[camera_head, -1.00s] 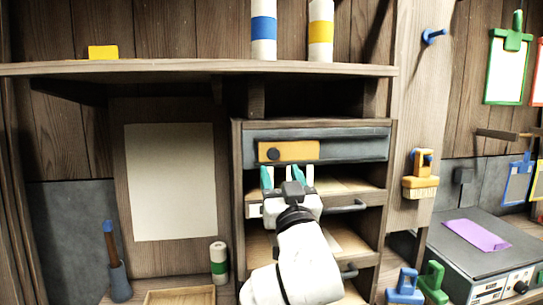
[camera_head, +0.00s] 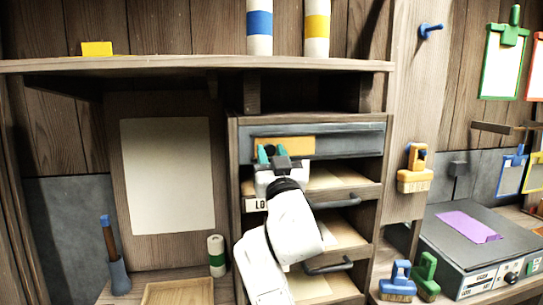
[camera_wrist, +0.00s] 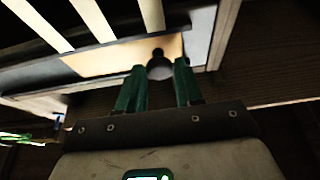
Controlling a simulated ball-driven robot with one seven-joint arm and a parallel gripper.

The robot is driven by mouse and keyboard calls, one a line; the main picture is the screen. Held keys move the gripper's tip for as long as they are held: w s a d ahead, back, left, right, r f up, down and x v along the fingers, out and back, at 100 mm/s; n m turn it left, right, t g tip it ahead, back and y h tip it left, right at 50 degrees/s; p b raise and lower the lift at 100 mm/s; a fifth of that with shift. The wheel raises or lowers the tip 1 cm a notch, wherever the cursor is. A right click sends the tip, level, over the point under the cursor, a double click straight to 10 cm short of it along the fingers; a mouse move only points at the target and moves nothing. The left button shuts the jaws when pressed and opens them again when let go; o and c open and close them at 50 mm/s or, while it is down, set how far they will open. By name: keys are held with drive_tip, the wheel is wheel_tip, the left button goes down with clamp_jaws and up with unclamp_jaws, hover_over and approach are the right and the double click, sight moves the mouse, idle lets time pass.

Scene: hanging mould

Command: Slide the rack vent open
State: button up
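The rack vent is a long grey panel (camera_head: 350,142) across the top of the wooden rack. An orange slide plate (camera_head: 297,145) sits in its left part; it also shows in the wrist view (camera_wrist: 105,58). A dark round knob (camera_wrist: 160,66) stands out from the plate. My gripper (camera_head: 271,152) is in front of the plate's left part and hides the knob in the head view. In the wrist view, its two green fingers (camera_wrist: 160,72) are spread, with the knob between their tips. Small gaps seem to remain; contact cannot be told.
Below the vent are shelves with dark handles (camera_head: 340,203), close under my gripper. A wooden shelf (camera_head: 190,65) runs above the rack. A post with a hanging orange brush (camera_head: 414,178) stands to the right. A pale sheet (camera_head: 168,180) hangs at left.

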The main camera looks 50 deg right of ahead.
clamp_jaws()
